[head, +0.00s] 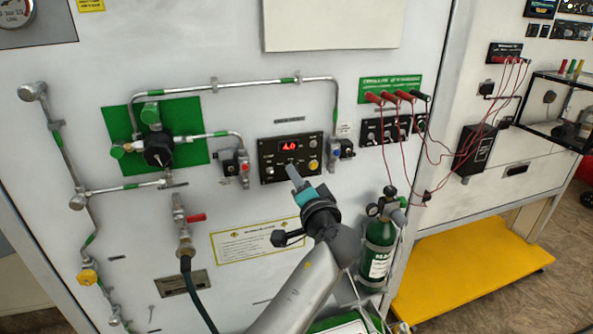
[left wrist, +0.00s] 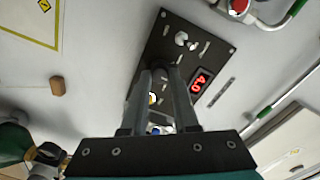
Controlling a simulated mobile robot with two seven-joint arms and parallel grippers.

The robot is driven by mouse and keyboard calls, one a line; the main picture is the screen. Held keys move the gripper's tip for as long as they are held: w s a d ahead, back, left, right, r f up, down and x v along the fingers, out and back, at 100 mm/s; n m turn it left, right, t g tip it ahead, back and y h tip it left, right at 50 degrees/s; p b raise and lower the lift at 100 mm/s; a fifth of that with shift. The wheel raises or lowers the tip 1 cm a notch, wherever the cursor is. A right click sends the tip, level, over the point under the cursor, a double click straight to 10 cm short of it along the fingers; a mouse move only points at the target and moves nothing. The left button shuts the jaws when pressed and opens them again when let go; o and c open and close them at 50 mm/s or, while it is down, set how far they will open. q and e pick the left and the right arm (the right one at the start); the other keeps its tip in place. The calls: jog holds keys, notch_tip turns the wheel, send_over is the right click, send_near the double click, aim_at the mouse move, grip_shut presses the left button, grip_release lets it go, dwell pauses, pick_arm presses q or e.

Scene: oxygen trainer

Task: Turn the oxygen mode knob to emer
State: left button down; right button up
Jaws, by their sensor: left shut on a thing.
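The black oxygen panel (head: 283,147) is on the white wall in the head view, with a red lit display reading about 4.0 (head: 289,146). The panel also shows in the left wrist view (left wrist: 222,47), with its display (left wrist: 200,82). My left gripper (head: 292,168) reaches the panel's lower middle, below the display. In the left wrist view its two fingers (left wrist: 160,69) are close together with tips at the panel face, shut on what appears to be the oxygen mode knob. The fingers hide that knob, and its setting cannot be read. My right gripper is not in view.
A pale knob (left wrist: 182,38) and a yellow knob (head: 313,164) are on the same panel. Red and blue valve fittings (head: 335,150) flank it. Metal pipes (head: 245,85) run above. A green oxygen bottle (head: 378,250) stands right of my left arm.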

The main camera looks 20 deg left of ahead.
pick_arm(q)
jog(key=shift+w+r+m+p, duration=0.1)
jog(key=shift+m+p, duration=1.4)
jog(key=shift+m, duration=0.95)
jog(key=shift+r+m+p, duration=0.1)
jog(key=shift+m+p, duration=1.35)
jog(key=shift+m, duration=1)
jog(key=shift+f, duration=0.1)
jog(key=c, duration=0.7)
grip_release()
jog(key=shift+f, duration=0.1)
